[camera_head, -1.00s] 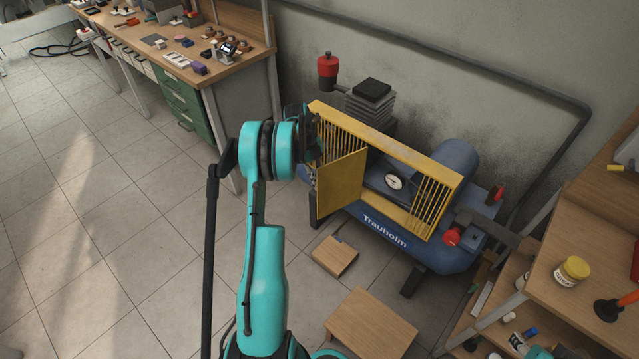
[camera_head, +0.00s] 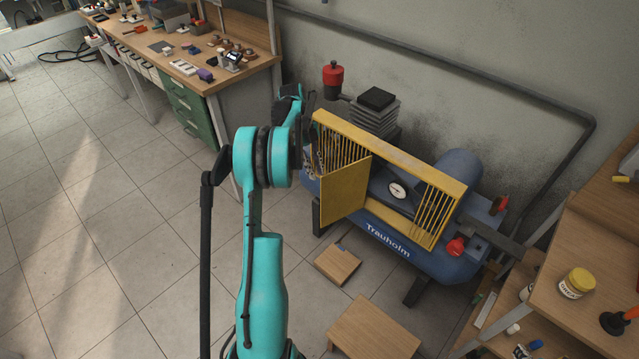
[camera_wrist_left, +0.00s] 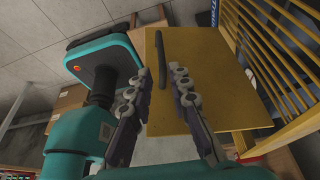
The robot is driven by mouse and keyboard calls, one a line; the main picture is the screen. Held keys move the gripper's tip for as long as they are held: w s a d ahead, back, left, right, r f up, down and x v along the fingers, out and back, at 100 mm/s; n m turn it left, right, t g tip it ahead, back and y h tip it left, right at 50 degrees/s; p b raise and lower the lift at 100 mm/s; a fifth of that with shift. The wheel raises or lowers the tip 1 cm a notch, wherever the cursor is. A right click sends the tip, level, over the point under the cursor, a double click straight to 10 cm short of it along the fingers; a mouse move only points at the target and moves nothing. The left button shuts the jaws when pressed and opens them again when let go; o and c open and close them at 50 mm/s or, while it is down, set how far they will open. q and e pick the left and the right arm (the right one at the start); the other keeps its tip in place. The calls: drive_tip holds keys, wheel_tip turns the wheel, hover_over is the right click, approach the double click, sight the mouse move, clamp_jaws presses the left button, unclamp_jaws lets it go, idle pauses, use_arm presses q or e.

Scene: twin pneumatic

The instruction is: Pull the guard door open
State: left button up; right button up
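The guard door (camera_head: 344,194) is a flat yellow panel on the yellow barred guard (camera_head: 408,170) in front of the blue compressor. It stands swung out from the guard, beside its left bars, and the opening to its right shows a gauge. In the left wrist view the door (camera_wrist_left: 220,90) fills the middle, with a dark bar handle (camera_wrist_left: 160,50) near its left edge. My left gripper (camera_wrist_left: 161,75) is open, its fingers apart on either side of the handle in the picture; contact cannot be told. In the head view my arm hides most of this gripper. My right gripper is out of view.
The blue compressor (camera_head: 390,240) stands by the wall. A red-topped cylinder (camera_head: 333,78) is behind it. A workbench (camera_head: 225,80) stands at the back left, wooden shelves (camera_head: 575,250) at the right. Wooden boxes (camera_head: 338,263) lie on the floor in front. The left floor is clear.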

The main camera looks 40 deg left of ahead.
use_arm(q)
drive_tip(key=shift+v, duration=1.8)
drive_tip(key=s+d+r+n+t+y, duration=0.15)
drive_tip(key=d+r+n, duration=0.35)
drive_tip(key=d, duration=0.5)
drive_tip(key=s+d+r+n+t+y, duration=0.15)
drive_tip(key=d+r+n, duration=0.35)
drive_tip(key=d, duration=0.5)
drive_tip(key=s+d+f+n+t+y, duration=0.1)
drive_tip(key=s+d+n+t, duration=0.3)
drive_tip(key=s+d+n, duration=0.5)
drive_tip(key=s+d+f, duration=0.1)
drive_tip(key=s+d, duration=0.4)
drive_tip(key=d, duration=0.1)
drive_tip(key=shift+s+d+t, duration=0.3)
drive_tip(key=shift+s+d, duration=0.05)
